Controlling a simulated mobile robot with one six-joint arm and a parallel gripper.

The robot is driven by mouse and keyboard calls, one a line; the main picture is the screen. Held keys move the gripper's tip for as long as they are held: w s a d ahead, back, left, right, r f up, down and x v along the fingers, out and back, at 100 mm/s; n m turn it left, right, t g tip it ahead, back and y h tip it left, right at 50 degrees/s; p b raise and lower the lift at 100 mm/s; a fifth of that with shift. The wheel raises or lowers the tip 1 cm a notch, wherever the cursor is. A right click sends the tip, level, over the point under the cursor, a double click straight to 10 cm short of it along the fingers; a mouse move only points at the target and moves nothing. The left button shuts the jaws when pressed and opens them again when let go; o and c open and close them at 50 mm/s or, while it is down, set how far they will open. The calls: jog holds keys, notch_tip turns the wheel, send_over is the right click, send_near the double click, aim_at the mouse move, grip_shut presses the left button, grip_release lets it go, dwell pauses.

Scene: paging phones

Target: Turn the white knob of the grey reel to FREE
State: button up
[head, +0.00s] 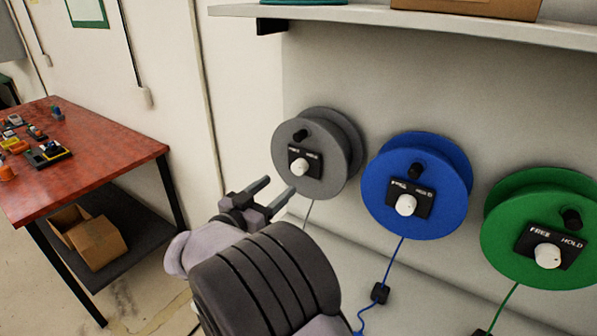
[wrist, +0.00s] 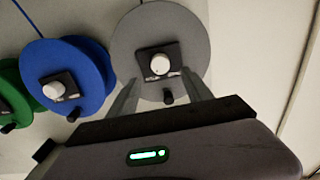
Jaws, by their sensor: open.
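The grey reel (head: 337,172) hangs on the wall at the left of a row of reels. Its white knob (head: 299,168) sits on a black plate (head: 314,163) marked FREE at left and HOLD at right. Which mark the knob points to is too small to tell. In the wrist view the grey reel (wrist: 190,40) and its knob (wrist: 160,64) appear upside down, between and beyond the fingers. My gripper (head: 279,192) is open and empty, left of and below the knob in the head view, apart from it. The wrist view also shows my gripper (wrist: 163,98).
A blue reel (head: 373,192) and a green reel (head: 500,245) hang to the right, each with a white knob and a cord. A shelf (head: 350,14) juts out above. A red table (head: 100,165) with small items stands at left. A black crank handle (head: 300,135) sticks out of the grey reel.

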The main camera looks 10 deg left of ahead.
aim_at(297, 170)
jog(key=x, duration=0.9)
jog(key=shift+w+b, duration=0.2)
jog(key=shift+b, duration=0.2)
grip_shut()
